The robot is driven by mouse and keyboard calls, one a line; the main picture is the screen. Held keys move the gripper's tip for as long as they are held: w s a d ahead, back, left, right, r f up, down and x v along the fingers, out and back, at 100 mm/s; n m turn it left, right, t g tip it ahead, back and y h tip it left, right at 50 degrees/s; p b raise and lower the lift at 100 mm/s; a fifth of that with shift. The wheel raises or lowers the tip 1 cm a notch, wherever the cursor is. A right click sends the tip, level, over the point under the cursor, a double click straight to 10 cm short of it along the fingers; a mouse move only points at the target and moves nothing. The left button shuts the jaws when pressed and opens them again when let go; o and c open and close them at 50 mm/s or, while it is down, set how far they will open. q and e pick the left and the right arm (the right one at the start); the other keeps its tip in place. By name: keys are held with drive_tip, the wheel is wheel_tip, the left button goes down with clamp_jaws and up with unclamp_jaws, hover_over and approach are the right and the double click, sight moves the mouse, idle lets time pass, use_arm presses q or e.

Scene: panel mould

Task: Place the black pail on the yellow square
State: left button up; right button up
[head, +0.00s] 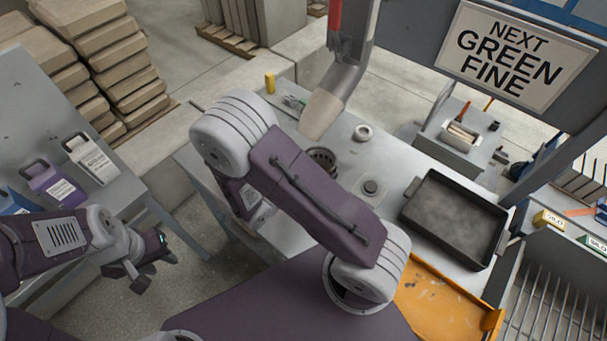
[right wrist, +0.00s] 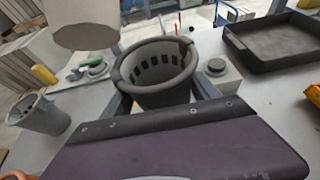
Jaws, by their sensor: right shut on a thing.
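The black pail (right wrist: 150,88) is a dark, slotted, open-topped bucket, upright in the right wrist view. My right gripper (right wrist: 160,78) has a finger on each side of it and is shut on it. In the head view the pail (head: 322,160) shows only partly, over the grey worktop, as my right arm hides its lower part and the gripper. I cannot tell whether it touches the worktop. I cannot make out a yellow square on the worktop in either view. My left gripper (head: 143,272) is at the lower left, away from the worktop; its opening is unclear.
A pale spout (head: 322,112) hangs close behind the pail. A grey block with a round knob (head: 370,188) stands to its right, then a large black tray (head: 455,218) and an orange tray (head: 430,300). A grey cup (right wrist: 38,115) stands left in the wrist view.

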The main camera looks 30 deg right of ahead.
drive_tip(key=w+f, duration=0.2)
drive_tip(key=w+a+f+p, duration=0.1)
drive_tip(key=w+f, duration=0.3)
drive_tip(key=shift+a+f, duration=0.25)
drive_tip(key=shift+f, duration=0.1)
drive_tip(key=shift+w+f, duration=0.1)
drive_tip(key=shift+f, duration=0.35)
drive_tip(key=shift+f, duration=0.2)
drive_tip(key=o, duration=1.4)
drive_tip(key=shift+r, duration=0.15)
